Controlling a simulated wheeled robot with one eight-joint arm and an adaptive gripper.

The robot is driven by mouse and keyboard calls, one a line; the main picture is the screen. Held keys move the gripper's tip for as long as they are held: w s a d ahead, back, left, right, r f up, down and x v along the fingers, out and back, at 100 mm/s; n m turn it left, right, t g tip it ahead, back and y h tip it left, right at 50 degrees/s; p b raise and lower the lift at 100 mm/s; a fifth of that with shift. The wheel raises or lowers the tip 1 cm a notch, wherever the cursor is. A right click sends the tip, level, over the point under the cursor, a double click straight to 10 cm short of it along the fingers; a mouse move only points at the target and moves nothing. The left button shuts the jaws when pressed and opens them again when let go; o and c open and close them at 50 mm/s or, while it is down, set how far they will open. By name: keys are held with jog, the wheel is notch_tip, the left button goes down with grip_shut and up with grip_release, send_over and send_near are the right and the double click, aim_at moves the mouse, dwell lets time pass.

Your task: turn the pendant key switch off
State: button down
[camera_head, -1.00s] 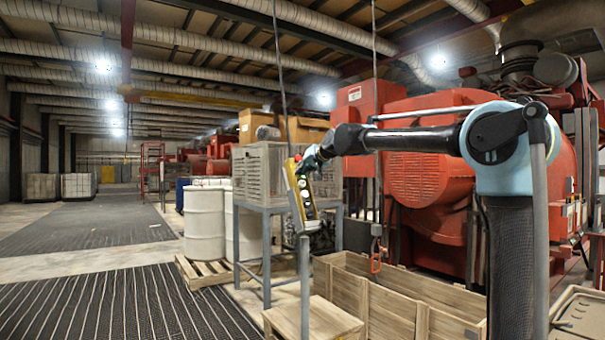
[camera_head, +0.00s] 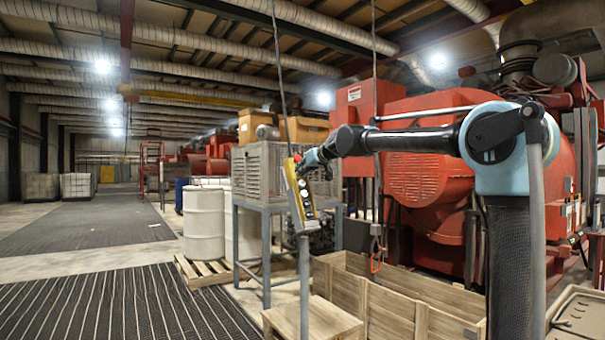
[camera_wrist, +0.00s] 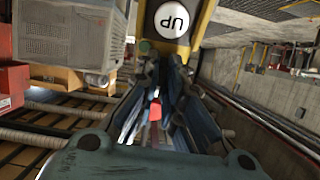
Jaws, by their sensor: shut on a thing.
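The yellow pendant (camera_head: 294,190) hangs tilted from its cable, with a column of round buttons on its face. In the wrist view its yellow body (camera_wrist: 203,22) is at the top, with a white button marked UP (camera_wrist: 172,18), upside down. My gripper (camera_head: 302,168) is at the pendant's upper end. In the wrist view its dark fingers (camera_wrist: 166,66) are close together and reach the pendant's edge beside a small green round part (camera_wrist: 144,47). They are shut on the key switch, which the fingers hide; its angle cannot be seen. A small red patch shows between the fingers.
A grey slatted unit on a metal stand (camera_head: 251,210) is behind the pendant. A grey post (camera_head: 304,285) rises just below it. An open wooden crate (camera_head: 385,305) and a red engine (camera_head: 425,185) are to the right. The left floor is open.

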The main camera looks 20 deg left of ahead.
jog(key=n+g, duration=0.1)
jog(key=n, duration=0.5)
jog(key=shift+w+d+n, duration=0.1)
jog(key=shift+n, duration=0.3)
dwell(0.3)
jog(key=c, duration=1.7)
grip_release()
jog(key=v, duration=1.2)
jog(key=shift+w+d+f, duration=0.1)
jog(key=shift+f, duration=0.1)
